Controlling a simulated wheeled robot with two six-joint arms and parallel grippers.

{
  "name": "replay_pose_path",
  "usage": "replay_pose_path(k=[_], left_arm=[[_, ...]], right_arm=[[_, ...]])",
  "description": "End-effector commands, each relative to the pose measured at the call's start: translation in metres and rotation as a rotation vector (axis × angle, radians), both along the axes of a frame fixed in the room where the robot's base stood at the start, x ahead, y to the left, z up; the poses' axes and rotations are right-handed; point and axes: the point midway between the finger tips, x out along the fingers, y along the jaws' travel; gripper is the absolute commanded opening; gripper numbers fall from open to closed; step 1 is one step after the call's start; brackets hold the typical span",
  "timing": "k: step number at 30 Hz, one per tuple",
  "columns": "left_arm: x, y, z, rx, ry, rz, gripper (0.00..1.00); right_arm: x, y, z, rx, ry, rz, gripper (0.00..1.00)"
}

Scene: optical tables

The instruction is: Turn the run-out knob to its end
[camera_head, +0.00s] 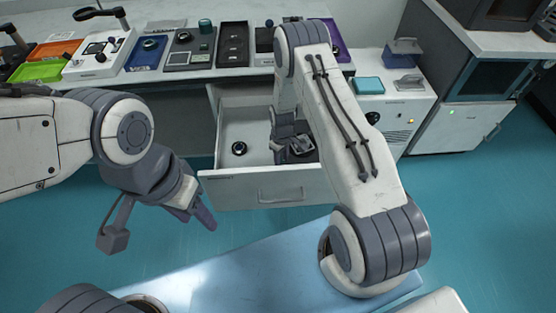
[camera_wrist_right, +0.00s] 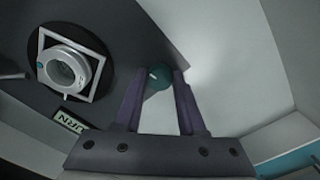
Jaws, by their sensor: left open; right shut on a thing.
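My right gripper (camera_wrist_right: 160,92) reaches down into an open drawer. In the right wrist view its two purple fingers are shut on a small round teal knob (camera_wrist_right: 158,76) with a pale mark. I cannot tell for certain that this is the run-out knob. In the head view my right gripper (camera_head: 297,148) is low in the drawer (camera_head: 283,193), and its fingertips and the knob are hidden. My left gripper (camera_head: 201,213) hangs open and empty in front of the drawer's left corner.
In the wrist view a round dial (camera_wrist_right: 66,71) in a white square frame lies left of the fingers, with a partly cut-off label (camera_wrist_right: 76,123) below. A black round piece (camera_head: 239,148) sits in the drawer. Devices and trays line the bench (camera_head: 175,76) above.

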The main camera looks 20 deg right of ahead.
Motion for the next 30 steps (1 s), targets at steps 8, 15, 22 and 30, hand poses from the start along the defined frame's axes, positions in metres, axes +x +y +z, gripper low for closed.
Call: replay_pose_path(k=[8,15,22,30], left_arm=[[0.0,0.0,-0.006,0.0,0.0,0.0,0.5],[0.0,0.0,-0.01,0.0,0.0,0.0,0.5],[0.0,0.0,-0.013,0.0,0.0,0.0,0.5],[0.0,0.0,-0.016,0.0,0.0,0.0,0.5]], right_arm=[[-0.004,0.001,-0.004,0.0,0.009,-0.263,0.0],[-0.004,0.002,-0.004,-0.001,0.008,-0.49,0.0],[-0.004,0.003,-0.004,-0.001,0.008,-0.708,0.0],[-0.003,0.004,-0.004,-0.002,0.007,-0.964,0.0]])
